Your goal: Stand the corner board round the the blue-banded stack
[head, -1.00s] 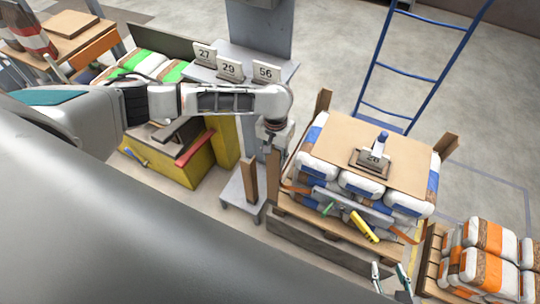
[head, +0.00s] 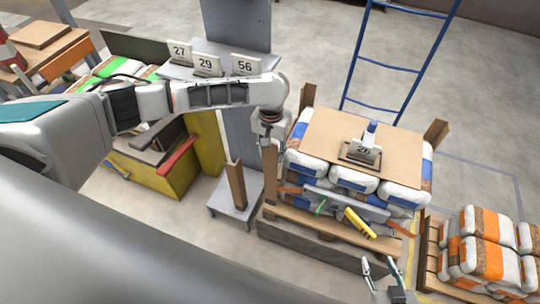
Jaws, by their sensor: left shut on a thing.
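The blue-banded stack (head: 352,178) stands on a wooden pallet, with a brown sheet (head: 325,130) on top. Brown corner boards stand at its back left (head: 307,96) and right (head: 436,133) corners. My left gripper (head: 271,138) is shut on an upright corner board (head: 270,168) at the stack's front left corner. The board is close beside the bags; I cannot tell whether it touches them or the pallet. My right gripper (head: 383,272) is open and empty, low in front of the pallet, partly cut off by the frame edge.
Another brown board (head: 236,184) stands on a small grey stand (head: 240,207) left of the stack. A number plate lies on the sheet. A yellow-handled tool (head: 360,222) hangs at the stack's front. Orange-banded bags (head: 485,245) stand at right, a blue ladder (head: 400,65) behind.

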